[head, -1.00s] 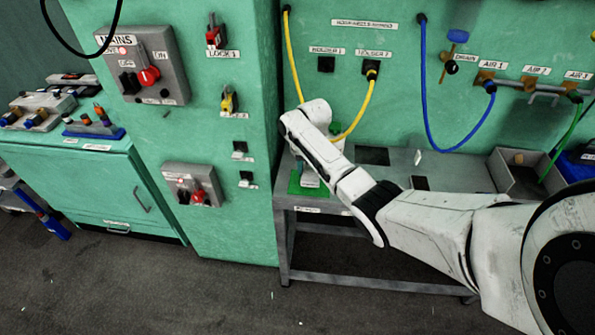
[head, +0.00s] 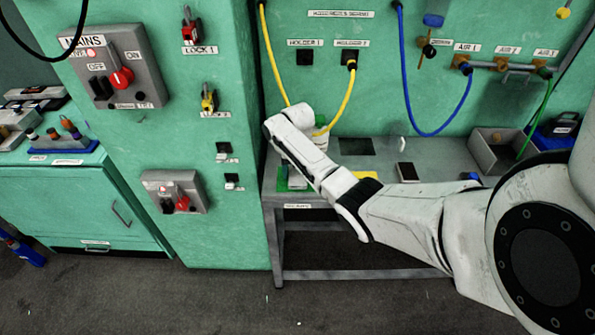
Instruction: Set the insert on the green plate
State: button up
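The green plate (head: 282,184) lies at the left end of the grey bench, partly covered by my arm. My white arm reaches in from the right, and its wrist end is above the plate. A small grey shape (head: 297,181) shows at the plate, beside my forearm. I cannot tell whether it is my gripper's fingertips or the insert. My fingers are mostly hidden behind the arm, so their opening does not show. I cannot make out the insert for certain.
The grey bench (head: 440,160) has dark rectangular areas and an open grey bin (head: 497,150) at its right. A yellow hose (head: 275,60) and a blue hose (head: 412,100) hang above it. A mains switch box (head: 115,70) is on the green cabinet at left.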

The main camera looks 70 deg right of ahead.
aim_at(298, 173)
jog(key=shift+o, duration=1.1)
notch_tip(298, 173, up, 12)
jog(key=w+a+f+m+t+y, duration=0.1)
jog(key=a+f+m, duration=0.35)
jog(key=a, duration=0.75)
jog(key=a+f+m, duration=0.4)
jog(key=a+m, duration=0.1)
jog(key=a, duration=0.7)
jog(key=s+a+f+m, duration=0.2)
jog(key=s+a+m, duration=0.45)
jog(key=a, duration=0.25)
jog(key=s+a+r+m+h, duration=0.1)
jog(key=s+a+m, duration=0.1)
jog(key=s+m, duration=0.5)
jog(key=s, duration=0.5)
jog(key=shift+r+b, duration=0.3)
